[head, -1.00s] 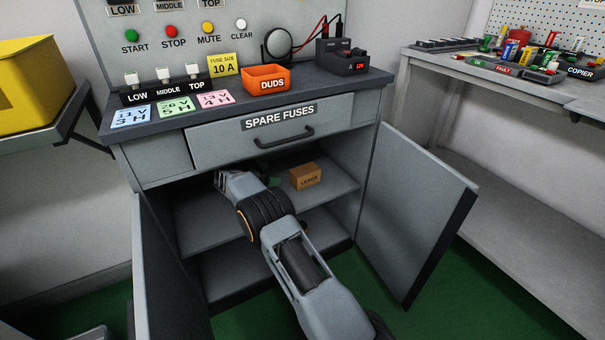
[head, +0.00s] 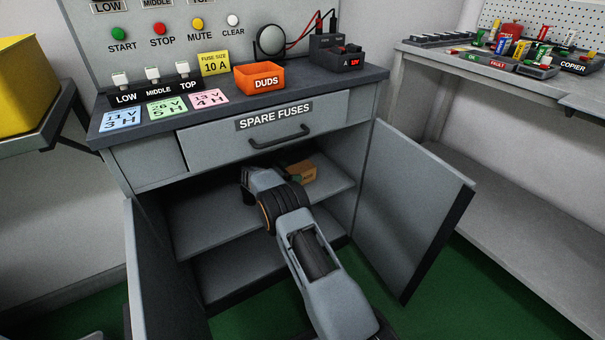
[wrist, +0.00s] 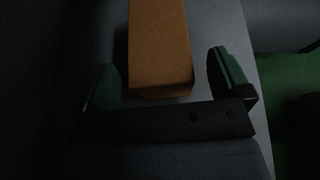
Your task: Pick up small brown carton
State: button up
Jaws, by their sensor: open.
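The small brown carton (head: 302,172) sits on the upper shelf inside the open cabinet, partly hidden behind my arm in the head view. In the wrist view the carton (wrist: 160,45) lies ahead, between the lines of my two green-padded fingers. My gripper (wrist: 170,80) is open, with a finger on each side of the carton's near end. There is a gap on both sides, and the right one looks narrower. In the head view my gripper's fingers are mostly hidden by my own wrist. I cannot tell whether a finger touches the carton.
The cabinet shelf (head: 205,222) has free room to the left. The right door (head: 415,210) and left door (head: 145,270) stand open beside my arm. The shut SPARE FUSES drawer (head: 270,128) is just above. An orange DUDS bin (head: 259,78) stands on the countertop.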

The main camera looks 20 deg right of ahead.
jog(key=shift+w+d+f, duration=0.1)
jog(key=shift+d+f, duration=0.15)
jog(key=shift+d, duration=0.4)
jog(key=c, duration=1.1)
jog(key=shift+r, duration=0.15)
